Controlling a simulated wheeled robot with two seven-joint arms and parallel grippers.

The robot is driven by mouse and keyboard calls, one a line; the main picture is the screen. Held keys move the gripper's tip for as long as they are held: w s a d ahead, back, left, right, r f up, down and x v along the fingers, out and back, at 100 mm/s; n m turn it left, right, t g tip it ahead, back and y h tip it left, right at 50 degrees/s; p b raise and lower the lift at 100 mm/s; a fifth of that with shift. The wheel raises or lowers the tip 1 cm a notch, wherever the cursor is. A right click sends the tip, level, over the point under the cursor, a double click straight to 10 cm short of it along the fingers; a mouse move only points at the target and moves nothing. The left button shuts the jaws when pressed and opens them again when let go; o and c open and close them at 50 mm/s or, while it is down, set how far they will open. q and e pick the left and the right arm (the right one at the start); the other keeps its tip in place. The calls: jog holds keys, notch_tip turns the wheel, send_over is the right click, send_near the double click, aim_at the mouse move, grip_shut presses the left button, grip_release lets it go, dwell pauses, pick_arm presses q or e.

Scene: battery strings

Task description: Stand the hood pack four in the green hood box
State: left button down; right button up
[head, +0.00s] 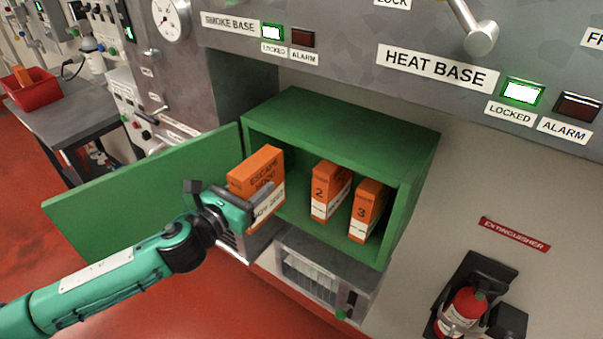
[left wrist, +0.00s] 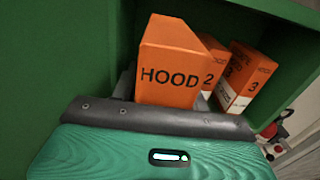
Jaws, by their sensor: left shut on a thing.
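My left gripper (head: 232,207) is shut on an orange and white escape hood pack (head: 258,176), held upright at the left front of the open green hood box (head: 343,119). The pack's top reads HOOD in the left wrist view (left wrist: 172,75); its number is hidden. Hood pack 2 (head: 330,190) and hood pack 3 (head: 368,208) stand upright inside the box, to the right of the held pack. I cannot tell whether the held pack touches the box floor. My right gripper is not in view.
The box's green door (head: 140,190) hangs open to the left, behind my left arm. A grey vented unit (head: 318,275) sits below the box. A fire extinguisher (head: 463,312) is at lower right. A red bin (head: 33,92) stands on a grey table at far left.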

pick_arm(q)
jog(key=w+d+f+p, duration=0.3)
jog(key=w+d, duration=0.5)
jog(key=w, duration=0.3)
jog(key=shift+f, duration=0.2)
jog(key=shift+f, duration=0.1)
jog(key=c, duration=0.7)
grip_release()
jog(key=shift+f, duration=0.1)
jog(key=b+v, duration=0.2)
jog(key=v, duration=1)
jog(key=shift+d, duration=0.1)
